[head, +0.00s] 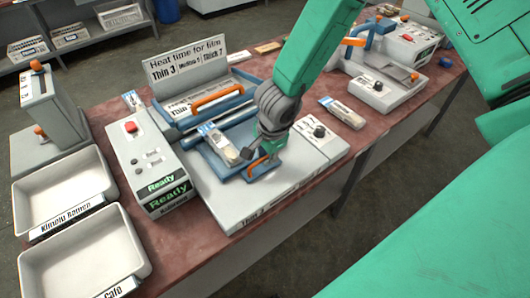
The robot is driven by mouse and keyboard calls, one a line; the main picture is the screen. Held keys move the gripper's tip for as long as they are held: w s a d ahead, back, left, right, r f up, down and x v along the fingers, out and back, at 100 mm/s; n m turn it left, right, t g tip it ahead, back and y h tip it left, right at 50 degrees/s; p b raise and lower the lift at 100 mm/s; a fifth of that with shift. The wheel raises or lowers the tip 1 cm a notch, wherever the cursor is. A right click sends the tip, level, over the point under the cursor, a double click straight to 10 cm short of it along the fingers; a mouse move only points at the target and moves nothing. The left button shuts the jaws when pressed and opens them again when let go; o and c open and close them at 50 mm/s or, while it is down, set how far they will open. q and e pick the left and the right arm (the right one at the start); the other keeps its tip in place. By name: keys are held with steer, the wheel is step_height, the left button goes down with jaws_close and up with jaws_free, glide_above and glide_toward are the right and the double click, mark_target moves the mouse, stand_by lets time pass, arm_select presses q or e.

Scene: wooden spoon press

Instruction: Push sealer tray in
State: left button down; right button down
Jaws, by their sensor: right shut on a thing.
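The sealer (230,205) is a light grey machine on the reddish table in the middle of the view. Its blue sealer tray (205,157) has an orange handle (257,168) at its front edge. A packet with a blue and white top (218,145) lies on the tray. My right gripper (262,154) is at the front right of the tray, shut on the orange handle; the fingers partly hide the grip. The sealer's raised lid has another orange handle (217,94) behind the tray. My left gripper is out of view.
A control box with green "Ready" labels (150,160) stands left of the sealer. Two white bins (85,255) are at the lower left. A second packet (343,112) lies to the right, before another sealer (380,90). A sign board (187,62) stands behind.

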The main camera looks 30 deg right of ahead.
steer(key=shift+w+r, duration=0.35)
steer(key=shift+w, duration=0.15)
steer(key=c, duration=1.6)
jaws_free()
steer(key=shift+s, duration=0.15)
step_height(320, 180, up, 12)
steer(key=s, duration=0.2)
steer(key=shift+s+d+f, duration=0.2)
steer(key=shift+f, duration=0.05)
